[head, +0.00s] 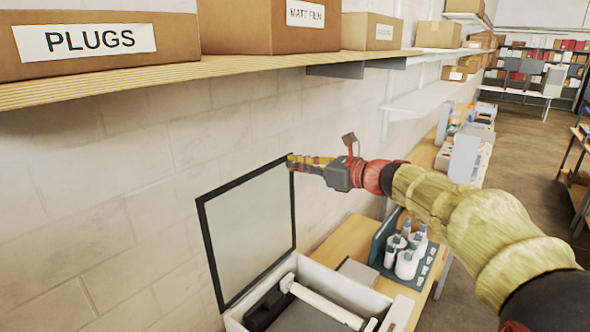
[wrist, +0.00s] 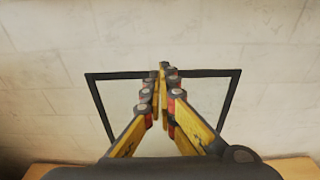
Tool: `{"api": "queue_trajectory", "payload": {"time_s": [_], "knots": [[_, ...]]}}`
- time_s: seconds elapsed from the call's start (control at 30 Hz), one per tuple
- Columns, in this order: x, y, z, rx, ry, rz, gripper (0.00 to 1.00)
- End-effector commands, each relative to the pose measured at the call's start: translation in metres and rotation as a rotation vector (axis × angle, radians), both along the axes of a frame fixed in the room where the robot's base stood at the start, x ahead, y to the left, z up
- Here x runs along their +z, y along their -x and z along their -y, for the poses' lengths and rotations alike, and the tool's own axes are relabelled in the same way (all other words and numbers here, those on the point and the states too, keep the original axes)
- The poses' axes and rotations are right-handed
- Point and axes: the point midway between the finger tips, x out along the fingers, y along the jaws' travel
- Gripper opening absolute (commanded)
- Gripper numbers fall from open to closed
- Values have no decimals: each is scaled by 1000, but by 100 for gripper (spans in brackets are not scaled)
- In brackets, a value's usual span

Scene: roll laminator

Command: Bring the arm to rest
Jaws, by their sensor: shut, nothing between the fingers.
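My gripper (head: 291,161) is shut and empty in the head view, at the upper right corner of a raised, dark-framed clear lid (head: 248,232). I cannot tell from the head view whether it touches the lid. In the wrist view my yellow-and-black fingers (wrist: 164,72) meet at their tips, in front of the same lid (wrist: 213,98), which stands upright against the pale wall. My arm reaches in from the lower right of the head view. The lid belongs to a white machine (head: 345,290) with a roller across its open top; its lower part is cut off.
A wooden shelf (head: 200,72) with labelled cardboard boxes (head: 270,25) runs along the block wall above my gripper. A grey holder with white bottles (head: 408,262) stands on the bench (head: 350,238) right of the machine. Open floor (head: 530,165) lies at the right.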

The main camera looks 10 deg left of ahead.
Motion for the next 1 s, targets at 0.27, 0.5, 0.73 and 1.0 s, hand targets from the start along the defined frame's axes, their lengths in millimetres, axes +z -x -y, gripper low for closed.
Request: {"api": "queue_trajectory", "payload": {"time_s": [0.27, 0.5, 0.73, 1.0], "knots": [[-56, 15, 5, 101, 297, 232, 0], [-174, 103, 42, 421, 798, 513, 0], [-273, 213, 114, 809, 1200, 785, 0], [-372, 327, 207, 1233, 1547, 1007, 0]]}}
